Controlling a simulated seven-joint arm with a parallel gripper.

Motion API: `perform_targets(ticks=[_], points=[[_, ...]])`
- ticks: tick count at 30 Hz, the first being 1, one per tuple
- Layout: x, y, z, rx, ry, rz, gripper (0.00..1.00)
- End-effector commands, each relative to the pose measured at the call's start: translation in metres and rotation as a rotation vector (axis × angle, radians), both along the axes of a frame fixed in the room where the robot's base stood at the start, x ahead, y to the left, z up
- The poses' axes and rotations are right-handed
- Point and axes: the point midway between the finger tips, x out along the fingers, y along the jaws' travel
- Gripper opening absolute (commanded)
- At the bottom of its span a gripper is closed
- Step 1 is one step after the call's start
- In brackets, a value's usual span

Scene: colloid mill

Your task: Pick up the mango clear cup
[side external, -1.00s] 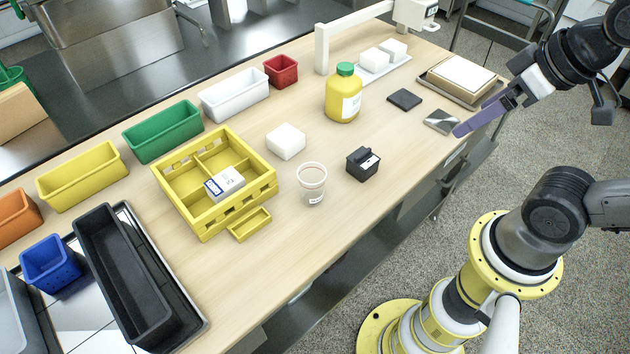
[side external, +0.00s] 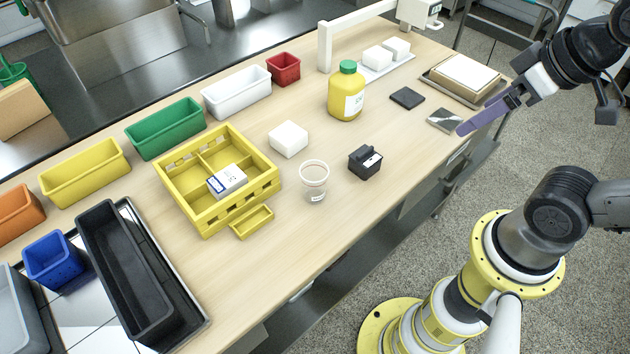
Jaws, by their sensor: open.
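A clear cup (side external: 314,181) with a small white label near its base stands upright on the wooden table, near the front edge. My gripper (side external: 480,122) is at the right, with its purple fingers pointing down and left over the table's right front edge. It is far from the cup and holds nothing that I can see. The gap between its fingers is hard to make out from this side.
A black box (side external: 365,162) stands just right of the cup, a white block (side external: 288,139) behind it. A yellow divided crate (side external: 262,191) holding a small carton is on its left.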

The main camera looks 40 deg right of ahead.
Motion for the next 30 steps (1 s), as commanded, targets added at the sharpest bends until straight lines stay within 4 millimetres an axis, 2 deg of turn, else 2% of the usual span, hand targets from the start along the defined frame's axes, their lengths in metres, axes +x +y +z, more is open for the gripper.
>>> perform_targets(ticks=[5, 10, 14, 19, 23, 26, 30], points=[[0.0, 0.0, 0.0, -0.002, 0.0, 0.004, 1.0], [0.001, 0.0, 0.002, -0.053, -0.003, 0.1, 1.0], [0.013, 0.0, 0.02, -0.139, -0.035, 0.25, 1.0], [0.052, 0.007, 0.037, -0.258, -0.008, 0.514, 1.0], [0.09, 0.021, 0.039, -0.334, 0.035, 0.739, 1.0], [0.124, 0.036, 0.032, -0.382, 0.078, 0.921, 1.0], [0.17, 0.067, 0.006, -0.425, 0.146, 1.169, 1.0]])
